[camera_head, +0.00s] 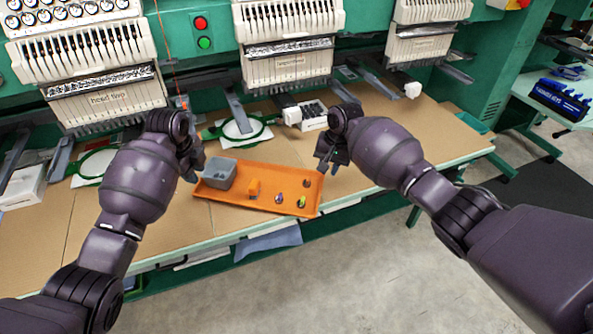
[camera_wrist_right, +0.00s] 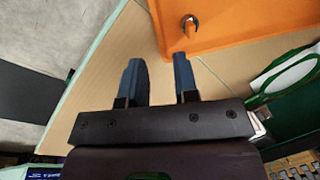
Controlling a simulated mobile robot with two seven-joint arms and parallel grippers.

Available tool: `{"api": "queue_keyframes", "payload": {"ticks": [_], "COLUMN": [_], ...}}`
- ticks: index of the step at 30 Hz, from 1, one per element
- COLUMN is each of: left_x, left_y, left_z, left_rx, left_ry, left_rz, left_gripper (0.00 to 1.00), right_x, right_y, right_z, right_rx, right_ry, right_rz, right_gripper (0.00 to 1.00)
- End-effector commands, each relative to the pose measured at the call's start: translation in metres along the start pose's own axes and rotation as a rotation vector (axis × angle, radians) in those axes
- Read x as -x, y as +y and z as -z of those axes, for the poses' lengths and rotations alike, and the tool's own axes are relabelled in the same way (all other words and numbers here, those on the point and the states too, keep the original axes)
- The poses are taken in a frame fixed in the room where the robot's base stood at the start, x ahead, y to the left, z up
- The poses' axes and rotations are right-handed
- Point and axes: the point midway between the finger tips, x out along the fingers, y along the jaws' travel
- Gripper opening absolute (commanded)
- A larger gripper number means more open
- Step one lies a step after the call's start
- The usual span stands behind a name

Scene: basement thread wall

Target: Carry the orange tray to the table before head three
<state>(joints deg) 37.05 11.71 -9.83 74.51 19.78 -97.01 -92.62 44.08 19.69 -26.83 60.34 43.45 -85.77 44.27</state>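The orange tray (camera_head: 235,201) lies on the tan table (camera_head: 150,220), in front of the middle sewing head. My right gripper (camera_head: 330,160) is by the tray's far right corner. In the right wrist view my right gripper (camera_wrist_right: 158,62) has its fingers apart with nothing between them, and the tray (camera_wrist_right: 235,25) corner is just beyond the tips.
A green hoop (camera_head: 240,130) and a white box (camera_head: 308,115) stand behind the tray. Table right of the tray is clear.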

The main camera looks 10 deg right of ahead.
Motion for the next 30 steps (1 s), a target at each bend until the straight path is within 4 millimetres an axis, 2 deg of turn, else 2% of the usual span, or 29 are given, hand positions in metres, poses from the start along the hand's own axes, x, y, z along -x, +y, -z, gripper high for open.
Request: {"api": "queue_keyframes", "payload": {"ticks": [3, 10, 26, 30], "left_x": [0.0, 0.0, 0.0, -0.005], "left_y": [0.0, 0.0, 0.0, 0.007], "left_z": [0.0, 0.0, 0.0, 0.001], "left_rx": [0.0, 0.0, 0.0, 0.027], "left_ry": [0.0, 0.0, 0.0, 0.001], "left_rz": [0.0, 0.0, 0.0, 0.001], "left_gripper": [0.28, 0.28, 0.28, 0.28], "right_x": [0.02, 0.041, 0.044, 0.037], "right_y": [0.0, 0.0, 0.0, 0.002], "right_z": [0.0, 0.0, 0.0, -0.007], "right_rx": [0.0, 0.0, 0.0, 0.015], "right_ry": [0.001, 0.0, -0.001, -0.002], "right_rz": [0.001, 0.001, 0.0, 0.002], "right_gripper": [0.28, 0.28, 0.28, 0.28]}}
